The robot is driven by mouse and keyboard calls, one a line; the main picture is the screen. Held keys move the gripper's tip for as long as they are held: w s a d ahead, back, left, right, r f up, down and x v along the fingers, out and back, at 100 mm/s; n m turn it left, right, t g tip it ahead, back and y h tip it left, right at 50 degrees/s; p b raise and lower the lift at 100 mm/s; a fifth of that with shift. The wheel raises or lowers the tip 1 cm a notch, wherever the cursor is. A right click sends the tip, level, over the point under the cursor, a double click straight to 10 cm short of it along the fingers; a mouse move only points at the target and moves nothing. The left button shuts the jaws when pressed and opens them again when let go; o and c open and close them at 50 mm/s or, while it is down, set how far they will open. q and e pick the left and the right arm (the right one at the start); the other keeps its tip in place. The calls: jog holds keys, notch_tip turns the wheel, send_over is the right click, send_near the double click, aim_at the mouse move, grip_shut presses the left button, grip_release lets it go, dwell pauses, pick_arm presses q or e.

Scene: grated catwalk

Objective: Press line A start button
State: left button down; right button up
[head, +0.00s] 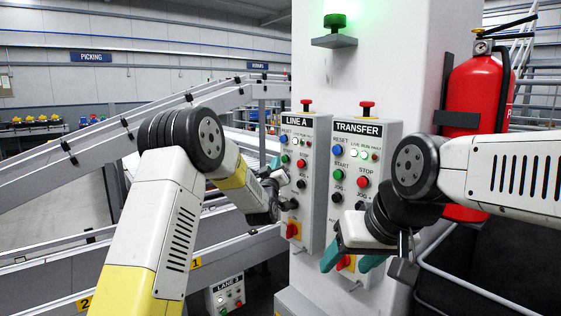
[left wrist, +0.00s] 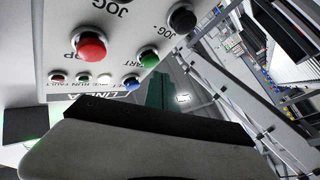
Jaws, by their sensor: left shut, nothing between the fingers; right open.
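The Line A panel (head: 318,170) is a grey box on the white column, with its green start button (head: 285,159) on the left beside the red stop button (head: 301,163). In the left wrist view the panel appears upside down, with the green start button (left wrist: 149,58) near the red stop button (left wrist: 88,43) and the blue reset button (left wrist: 132,83). My left gripper (head: 279,178) is shut and empty at the panel's left side, just below the start button. Its teal fingers (left wrist: 158,92) show near that button; I cannot tell whether they touch it.
The Transfer panel (head: 381,150) is right beside the Line A panel, with its own similar buttons. A red fire extinguisher (head: 474,95) hangs at the right. Conveyor rails (head: 70,160) run along the left. A dark bin (head: 500,265) stands lower right.

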pick_arm(q)
jog(key=shift+w+d, duration=0.2)
jog(key=shift+d, duration=0.1)
jog(key=shift+w+d, duration=0.45)
jog(key=shift+d, duration=0.2)
dwell(1.0)
dwell(0.3)
jog(key=shift+s+a, duration=0.7)
jog(key=shift+a, duration=0.3)
jog(key=shift+a, duration=0.1)
